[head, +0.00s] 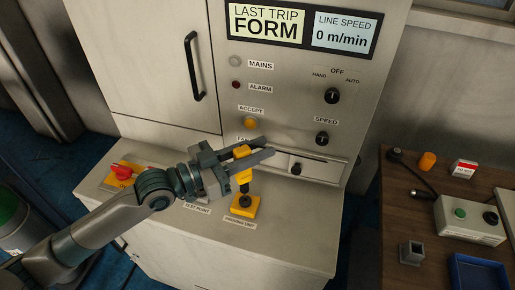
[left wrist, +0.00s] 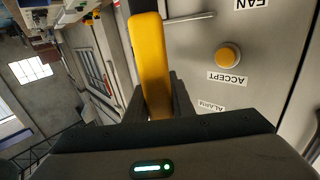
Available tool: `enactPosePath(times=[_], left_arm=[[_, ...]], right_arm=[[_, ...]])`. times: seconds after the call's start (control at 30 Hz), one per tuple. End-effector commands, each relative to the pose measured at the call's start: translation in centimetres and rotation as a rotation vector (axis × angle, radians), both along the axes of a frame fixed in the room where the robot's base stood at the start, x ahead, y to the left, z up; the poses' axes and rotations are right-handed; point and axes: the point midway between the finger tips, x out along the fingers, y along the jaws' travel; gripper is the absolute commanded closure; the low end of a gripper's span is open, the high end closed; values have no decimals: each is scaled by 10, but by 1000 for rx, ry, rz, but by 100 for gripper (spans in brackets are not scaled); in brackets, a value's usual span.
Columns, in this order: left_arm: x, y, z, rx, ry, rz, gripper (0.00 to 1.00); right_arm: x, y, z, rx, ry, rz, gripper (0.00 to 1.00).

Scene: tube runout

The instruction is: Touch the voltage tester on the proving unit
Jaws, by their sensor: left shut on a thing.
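The voltage tester (head: 244,177) is a yellow tool with a dark lower end. It stands roughly upright over the proving unit (head: 245,206), a small yellow block with a dark top fitting on the cabinet ledge. The tester's lower end is at or just above that fitting; I cannot tell whether they touch. My left gripper (head: 246,157) is shut on the tester's upper part. In the left wrist view the yellow tester body (left wrist: 150,70) runs between the fingers. My right gripper is not in view.
The cabinet face behind has an accept button (head: 250,122), a speed knob (head: 322,138) and a slot with a dark knob (head: 296,169). A red switch (head: 121,171) is on the ledge at left. At right, a brown table (head: 390,222) holds a control box (head: 468,220) and a blue tray (head: 478,272).

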Motion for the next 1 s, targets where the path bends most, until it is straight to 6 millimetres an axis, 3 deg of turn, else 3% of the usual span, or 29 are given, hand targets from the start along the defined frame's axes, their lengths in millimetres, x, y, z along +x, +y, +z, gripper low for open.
enactPosePath(times=[1.0], left_arm=[[0, 0, -25, -1, 0, 0, 100]], right_arm=[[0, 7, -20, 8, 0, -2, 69]])
